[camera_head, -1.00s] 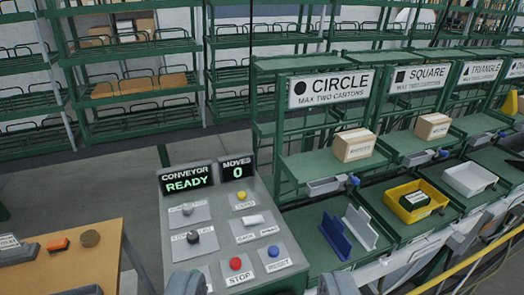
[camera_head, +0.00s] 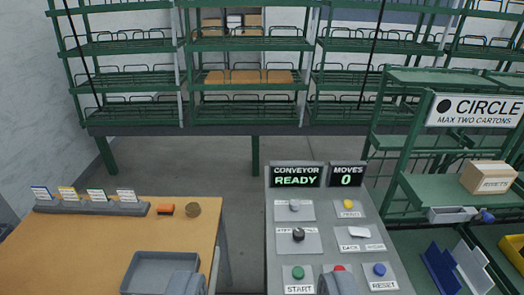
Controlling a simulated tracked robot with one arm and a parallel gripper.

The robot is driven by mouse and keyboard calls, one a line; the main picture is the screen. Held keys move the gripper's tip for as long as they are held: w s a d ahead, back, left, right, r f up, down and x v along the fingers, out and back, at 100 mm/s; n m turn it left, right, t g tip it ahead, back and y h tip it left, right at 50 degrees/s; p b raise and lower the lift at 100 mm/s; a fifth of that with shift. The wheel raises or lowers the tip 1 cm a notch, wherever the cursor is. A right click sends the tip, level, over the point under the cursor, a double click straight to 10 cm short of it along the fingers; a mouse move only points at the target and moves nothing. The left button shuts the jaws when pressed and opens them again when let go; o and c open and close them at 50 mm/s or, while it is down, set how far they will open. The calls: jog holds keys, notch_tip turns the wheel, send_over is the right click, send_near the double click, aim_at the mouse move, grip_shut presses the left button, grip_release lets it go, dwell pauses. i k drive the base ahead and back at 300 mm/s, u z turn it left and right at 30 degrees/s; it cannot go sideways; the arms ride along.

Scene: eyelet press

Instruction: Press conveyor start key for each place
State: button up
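The grey control panel (camera_head: 318,228) stands at centre right. Its displays read CONVEYOR READY (camera_head: 296,176) and MOVES 0 (camera_head: 347,175). The green START key (camera_head: 298,272) sits at the lower left of the panel. The red stop key (camera_head: 339,268) beside it is partly hidden by my right finger. The blue RESET key (camera_head: 379,269) is on the right. Above are a black knob (camera_head: 298,234), a grey knob (camera_head: 294,205), a white rocker switch (camera_head: 359,233) and a yellow button (camera_head: 348,203). My gripper (camera_head: 262,284) is open and empty, its fingers wide apart at the bottom edge.
A wooden table (camera_head: 110,235) at left carries a grey tray (camera_head: 160,272), a card holder (camera_head: 90,207), an orange block (camera_head: 165,210) and a brown disc (camera_head: 193,210). At right, the CIRCLE shelf sign (camera_head: 476,110) hangs above a carton (camera_head: 488,177). Green racks (camera_head: 250,130) stand behind.

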aim_at(298, 273)
jog(key=u, duration=0.1)
jog(key=i, duration=1)
jog(key=z, duration=0.1)
